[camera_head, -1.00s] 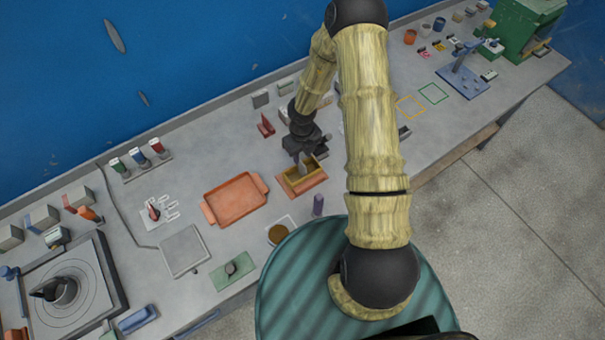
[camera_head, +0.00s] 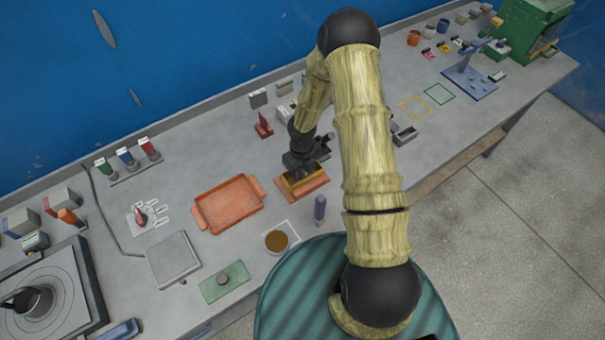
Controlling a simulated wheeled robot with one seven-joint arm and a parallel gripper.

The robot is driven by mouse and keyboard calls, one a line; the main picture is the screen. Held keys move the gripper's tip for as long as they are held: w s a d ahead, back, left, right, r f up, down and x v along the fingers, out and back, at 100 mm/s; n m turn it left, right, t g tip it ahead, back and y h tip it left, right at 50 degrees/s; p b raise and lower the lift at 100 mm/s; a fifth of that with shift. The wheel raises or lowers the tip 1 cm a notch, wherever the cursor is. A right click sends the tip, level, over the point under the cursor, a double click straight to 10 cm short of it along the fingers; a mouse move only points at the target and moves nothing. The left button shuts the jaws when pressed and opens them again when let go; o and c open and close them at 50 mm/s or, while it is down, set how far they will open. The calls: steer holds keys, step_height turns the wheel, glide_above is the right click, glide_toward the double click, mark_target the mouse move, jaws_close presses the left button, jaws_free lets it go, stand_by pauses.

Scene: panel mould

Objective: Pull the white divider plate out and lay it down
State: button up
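The mould (camera_head: 298,186) is a small yellowish-brown box on an orange-brown base plate (camera_head: 318,183), on the bench at the middle of the view. My dark gripper (camera_head: 298,175) points down over the mould, with its fingers at or just inside the opening. I cannot make out the white divider plate; the gripper and wrist cover most of the mould's inside. The fingers are too small and dark to tell whether they are open or shut on anything.
An orange tray (camera_head: 229,205) lies left of the mould. A white-rimmed square with a brown disc (camera_head: 277,241) and a purple upright piece (camera_head: 320,208) stand in front. A red stand (camera_head: 263,126) is behind. Bare bench shows between the mould and the tray.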

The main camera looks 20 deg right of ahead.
jaws_close()
steer(key=shift+r+p, duration=3.7)
steer(key=shift+r, duration=0.05)
steer(key=shift+r+p, duration=1.95)
steer(key=shift+p, duration=0.05)
steer(key=shift+s+p, duration=0.2)
steer(key=shift+p, duration=0.1)
